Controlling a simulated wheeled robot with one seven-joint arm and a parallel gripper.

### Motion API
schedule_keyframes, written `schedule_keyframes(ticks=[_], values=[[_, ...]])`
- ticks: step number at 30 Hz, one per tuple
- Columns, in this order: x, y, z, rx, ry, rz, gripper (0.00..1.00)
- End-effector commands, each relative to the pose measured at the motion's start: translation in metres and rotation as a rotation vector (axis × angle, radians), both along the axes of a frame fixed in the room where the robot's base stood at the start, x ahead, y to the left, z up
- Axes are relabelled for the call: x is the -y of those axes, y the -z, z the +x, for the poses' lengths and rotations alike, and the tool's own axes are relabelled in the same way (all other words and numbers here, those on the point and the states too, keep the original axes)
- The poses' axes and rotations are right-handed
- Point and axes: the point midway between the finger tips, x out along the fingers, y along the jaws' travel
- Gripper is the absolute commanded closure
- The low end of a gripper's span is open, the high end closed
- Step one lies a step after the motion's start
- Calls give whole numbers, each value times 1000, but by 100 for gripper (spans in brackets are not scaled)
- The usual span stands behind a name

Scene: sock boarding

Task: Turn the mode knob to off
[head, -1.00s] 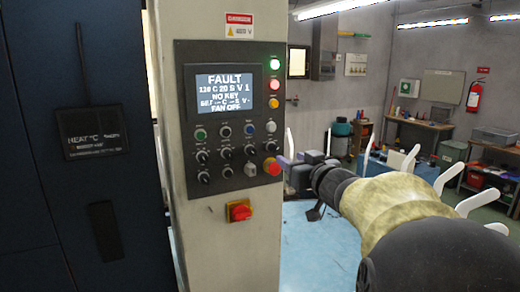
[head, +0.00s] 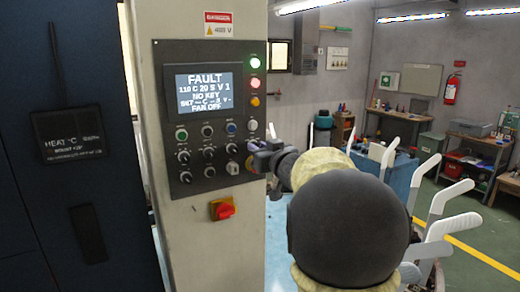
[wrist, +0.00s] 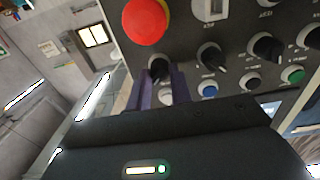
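The control panel (head: 208,120) stands on a light column, with rows of buttons and black knobs under its screen. Labels are too small to read, so I cannot tell which is the mode knob. My gripper (head: 256,162) is at the panel's lower right edge, hiding part of it. In the wrist view my gripper's two purple fingers (wrist: 161,82) are apart. A black knob (wrist: 158,68), the end one of its row beside the red mushroom button (wrist: 145,20), shows between and just past the fingertips. Contact is unclear. A white button (wrist: 166,97) shows between the fingers.
More black knobs (wrist: 212,57) sit close beside the fingers. The screen (head: 205,91) reads FAULT, NO KEY, FAN OFF. White-armed racks (head: 440,195) stand right of my arm.

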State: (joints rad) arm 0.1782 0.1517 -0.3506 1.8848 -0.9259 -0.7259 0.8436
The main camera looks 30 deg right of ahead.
Motion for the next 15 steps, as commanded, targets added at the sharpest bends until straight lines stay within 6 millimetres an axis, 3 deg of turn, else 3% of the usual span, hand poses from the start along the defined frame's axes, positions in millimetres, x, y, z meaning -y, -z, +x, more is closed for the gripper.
schedule_keyframes(ticks=[3, 15], values=[[0, 0, 0, 0, 0, 0, 100], [1, 1, 0, 2, 1, -55, 100]])
